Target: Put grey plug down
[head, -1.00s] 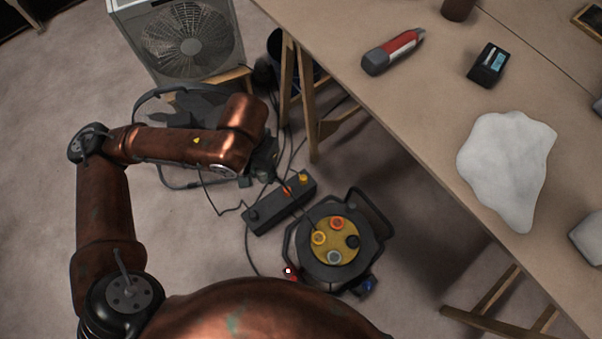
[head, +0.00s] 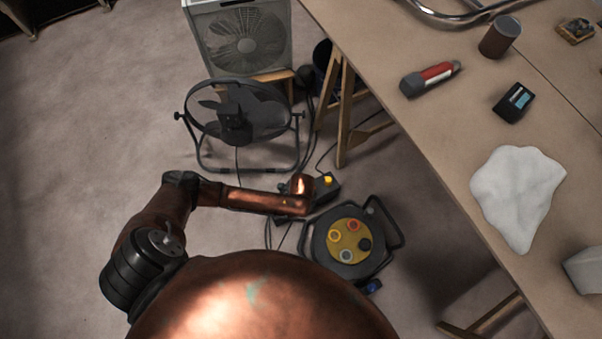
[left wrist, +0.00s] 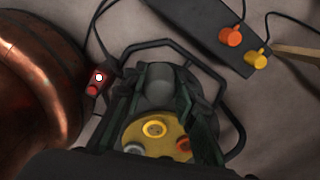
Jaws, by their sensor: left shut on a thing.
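In the left wrist view my left gripper (left wrist: 165,95) has its dark fingers shut on the grey plug (left wrist: 158,88), which shows as a rounded grey body between them. It is held over the cable reel (left wrist: 238,128). The reel's yellow face carries yellow, orange and grey round fittings. In the head view the reel (head: 316,243) stands on the floor, and a black fitting also shows. My left arm hides the gripper and plug there. I cannot tell whether the plug touches anything. My right gripper is not in view.
A dark power strip (left wrist: 190,22) with an orange plug (left wrist: 231,37) and a yellow plug (left wrist: 257,59) lies beside the reel. A red switch piece (left wrist: 94,86) is left of it. A floor fan (head: 236,113) and a workbench (head: 430,130) stand nearby. Cables cross the floor.

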